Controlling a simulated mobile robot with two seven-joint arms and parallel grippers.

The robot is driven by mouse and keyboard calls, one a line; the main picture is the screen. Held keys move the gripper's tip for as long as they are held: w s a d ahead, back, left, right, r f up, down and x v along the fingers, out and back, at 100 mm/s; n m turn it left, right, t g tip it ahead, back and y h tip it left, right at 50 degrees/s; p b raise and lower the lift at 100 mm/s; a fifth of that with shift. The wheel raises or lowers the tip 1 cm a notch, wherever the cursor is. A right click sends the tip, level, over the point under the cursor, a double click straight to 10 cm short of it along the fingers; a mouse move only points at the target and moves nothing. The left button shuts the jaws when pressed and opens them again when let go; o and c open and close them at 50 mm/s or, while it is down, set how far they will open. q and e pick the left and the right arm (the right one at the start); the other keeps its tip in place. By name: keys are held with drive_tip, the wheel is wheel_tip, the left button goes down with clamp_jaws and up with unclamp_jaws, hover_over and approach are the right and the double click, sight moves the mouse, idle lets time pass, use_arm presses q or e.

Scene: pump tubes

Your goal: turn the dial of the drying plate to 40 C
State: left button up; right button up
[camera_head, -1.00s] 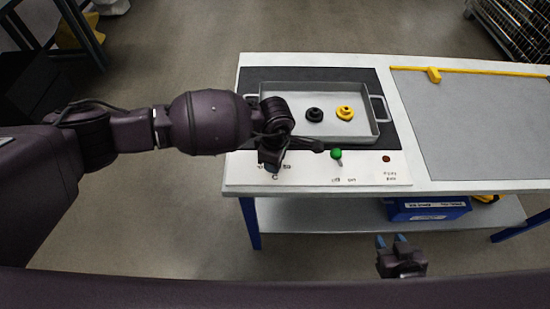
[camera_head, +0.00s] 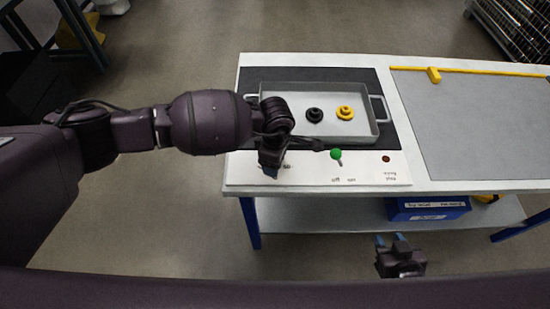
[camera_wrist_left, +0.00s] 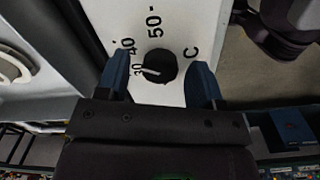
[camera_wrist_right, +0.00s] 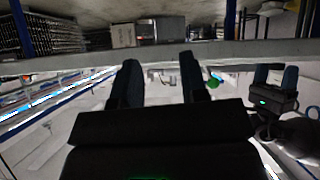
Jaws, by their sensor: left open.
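The drying plate's black dial (camera_wrist_left: 160,66) shows in the left wrist view on the white front panel (camera_wrist_left: 180,22). Its pale pointer line is turned toward the 30 mark, with 40, 50 and C printed around it. My left gripper (camera_wrist_left: 160,62) is open, a finger on either side of the dial, with a visible gap to each; how near it is in depth I cannot tell. In the head view my left gripper (camera_head: 270,168) hides the dial. My right gripper (camera_head: 392,241) is open and empty, in front of the table; its fingers also show in the right wrist view (camera_wrist_right: 160,65).
A grey tray (camera_head: 325,88) on the dark plate (camera_head: 393,112) holds a black part (camera_head: 314,114) and a yellow part (camera_head: 345,113). A green knob (camera_head: 336,154) above off/on labels and a red light (camera_head: 386,159) sit right of the dial. A blue box (camera_head: 430,209) stands below.

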use_arm(q)
wheel_tip(320, 180, up, 11)
drive_tip(key=p, duration=0.1)
idle(0.4)
drive_tip(key=shift+f, duration=0.1)
idle(0.4)
